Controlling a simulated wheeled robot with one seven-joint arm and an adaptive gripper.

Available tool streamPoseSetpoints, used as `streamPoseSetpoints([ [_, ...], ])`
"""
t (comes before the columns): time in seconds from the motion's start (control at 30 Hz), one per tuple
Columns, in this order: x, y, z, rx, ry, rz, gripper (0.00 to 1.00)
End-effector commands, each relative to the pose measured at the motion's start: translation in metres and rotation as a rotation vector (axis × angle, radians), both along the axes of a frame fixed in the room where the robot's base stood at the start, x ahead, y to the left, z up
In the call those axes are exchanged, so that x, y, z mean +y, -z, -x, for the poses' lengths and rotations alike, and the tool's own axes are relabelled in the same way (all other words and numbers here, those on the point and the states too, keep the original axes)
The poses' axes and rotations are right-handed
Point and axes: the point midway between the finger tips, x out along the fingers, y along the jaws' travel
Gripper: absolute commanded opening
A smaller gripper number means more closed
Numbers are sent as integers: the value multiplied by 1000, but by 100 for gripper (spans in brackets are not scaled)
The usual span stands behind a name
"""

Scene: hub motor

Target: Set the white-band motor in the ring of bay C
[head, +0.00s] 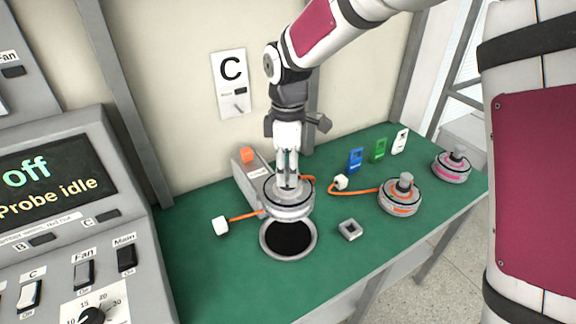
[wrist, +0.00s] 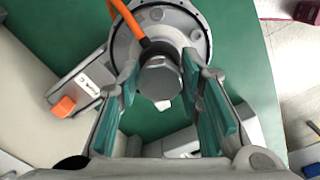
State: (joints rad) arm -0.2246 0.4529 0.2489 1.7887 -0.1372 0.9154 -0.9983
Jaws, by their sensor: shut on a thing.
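My gripper (head: 287,180) points down in the head view and is shut on the stem of a motor (head: 289,205). This motor is a pale metal disc whose band looks white. It hangs roughly level, just above and slightly behind the ring (head: 288,259), a grey rim around a dark round opening in the green bench. In the wrist view the motor (wrist: 199,38) lies beyond the fingers, with its hexagonal stem end between the teal pads. An orange cable (head: 245,216) runs from it to a white plug (head: 221,226) on the left. The ring is not distinguishable in the wrist view.
The bay C sign (head: 230,82) is on the wall. A grey box with an orange button (head: 247,155) stands close behind the held motor. Right are an orange-band motor (head: 400,197), a pink-band motor (head: 452,168) and a small grey square piece (head: 350,230). The front bench strip is clear.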

Motion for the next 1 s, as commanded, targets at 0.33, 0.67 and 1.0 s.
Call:
streamPoseSetpoints([
  [0.33,0,38,-2,-2,-2,0,0],
  [0.67,1,73,-2,-3,-3,-2,0],
  [1.0,1,97,-1,-4,-2,-2,0],
])
